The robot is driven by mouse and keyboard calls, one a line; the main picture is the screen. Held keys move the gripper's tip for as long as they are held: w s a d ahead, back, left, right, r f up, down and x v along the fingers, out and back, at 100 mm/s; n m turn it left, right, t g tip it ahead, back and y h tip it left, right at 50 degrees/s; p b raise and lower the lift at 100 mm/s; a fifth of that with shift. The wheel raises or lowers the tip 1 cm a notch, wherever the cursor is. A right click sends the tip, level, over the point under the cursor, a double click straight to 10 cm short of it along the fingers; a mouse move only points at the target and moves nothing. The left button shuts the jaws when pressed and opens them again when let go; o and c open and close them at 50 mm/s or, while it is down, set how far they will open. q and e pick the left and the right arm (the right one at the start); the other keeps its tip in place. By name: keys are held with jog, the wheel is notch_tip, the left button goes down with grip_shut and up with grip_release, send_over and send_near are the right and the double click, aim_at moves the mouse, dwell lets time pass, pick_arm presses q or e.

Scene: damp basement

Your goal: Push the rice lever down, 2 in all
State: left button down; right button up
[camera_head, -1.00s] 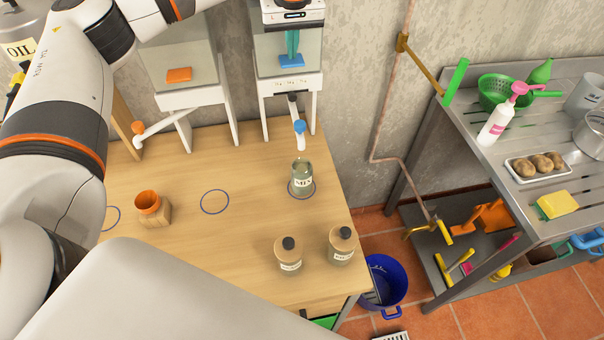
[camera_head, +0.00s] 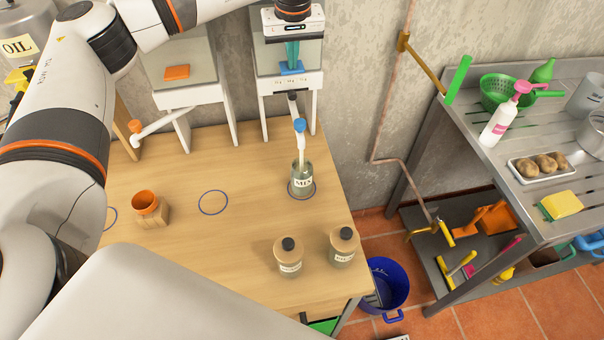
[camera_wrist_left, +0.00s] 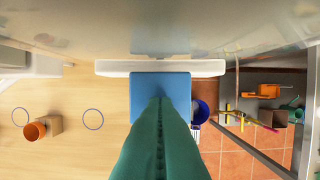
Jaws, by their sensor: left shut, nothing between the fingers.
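The blue lever (camera_head: 291,68) is on the front of the right-hand dispenser (camera_head: 316,55) against the wall. My left gripper (camera_head: 292,62), with teal fingers, is shut and empty, its tips at the top of the blue lever. The lever also shows in the left wrist view (camera_wrist_left: 160,82), with the fingers (camera_wrist_left: 160,105) over it. Below, a blue-tipped spout (camera_head: 299,125) has a pale stream running from it into the glass jar labelled MIX (camera_head: 302,183), which stands on a ring mark. My right gripper is not in view.
A left-hand dispenser has an orange lever (camera_head: 176,72) and an orange-tipped spout (camera_head: 136,127). An orange cup (camera_head: 145,202), an empty ring (camera_head: 213,202) and two corked jars (camera_head: 288,257) (camera_head: 343,247) are on the table. A blue bucket (camera_head: 388,285) stands on the floor.

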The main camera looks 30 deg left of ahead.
pick_arm(q)
jog(key=shift+r+p, duration=1.4)
jog(key=shift+r, duration=0.45)
jog(key=shift+r, duration=0.1)
notch_tip(320, 180, up, 6)
jog(key=p, duration=0.4)
jog(key=shift+p, duration=0.3)
